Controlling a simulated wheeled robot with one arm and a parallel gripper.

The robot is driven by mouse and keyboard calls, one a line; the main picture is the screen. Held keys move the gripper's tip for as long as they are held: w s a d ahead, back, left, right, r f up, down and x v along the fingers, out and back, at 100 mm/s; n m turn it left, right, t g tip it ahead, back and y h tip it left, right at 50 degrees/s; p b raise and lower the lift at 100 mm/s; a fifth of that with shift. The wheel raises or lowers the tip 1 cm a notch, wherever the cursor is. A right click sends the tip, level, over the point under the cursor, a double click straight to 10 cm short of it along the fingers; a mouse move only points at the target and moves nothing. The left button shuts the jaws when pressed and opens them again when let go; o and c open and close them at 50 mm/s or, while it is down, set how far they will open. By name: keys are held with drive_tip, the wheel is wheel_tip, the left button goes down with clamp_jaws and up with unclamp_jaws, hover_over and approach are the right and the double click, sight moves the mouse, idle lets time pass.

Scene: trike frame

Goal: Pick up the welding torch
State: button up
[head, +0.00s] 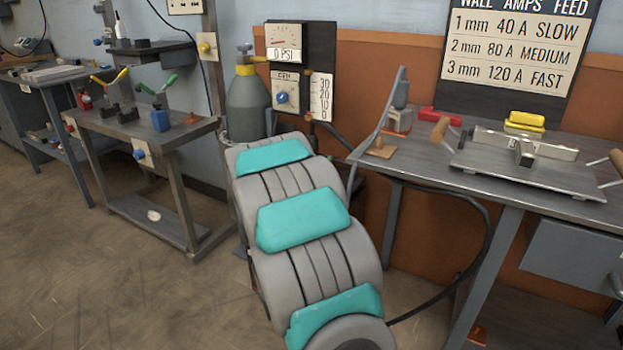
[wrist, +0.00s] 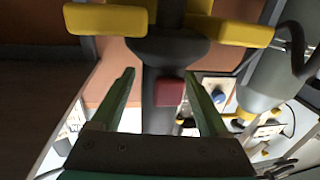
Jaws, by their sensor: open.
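In the wrist view, a dark handle with a red trigger-like block, which looks like the welding torch (wrist: 158,118), runs upright between my fingers. My gripper (wrist: 160,74) is open, with one green finger on each side of the handle and a visible gap to each. The handle's upper end meets a wider dark rounded part between two yellow bars (wrist: 105,19). I cannot tell how the torch is held up there. In the head view my own arm hides the gripper and the torch.
A gas cylinder (head: 248,103) stands beside the gauge panel (head: 285,95). A black cable (head: 486,232) loops below the right bench (head: 540,183), which carries clamps and a yellow block (head: 527,119). A smaller work table (head: 140,125) stands left. Floor at the lower left is clear.

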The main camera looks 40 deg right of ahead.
drive_tip(key=shift+c, duration=0.4)
drive_tip(key=shift+r, duration=0.1)
clamp_jaws()
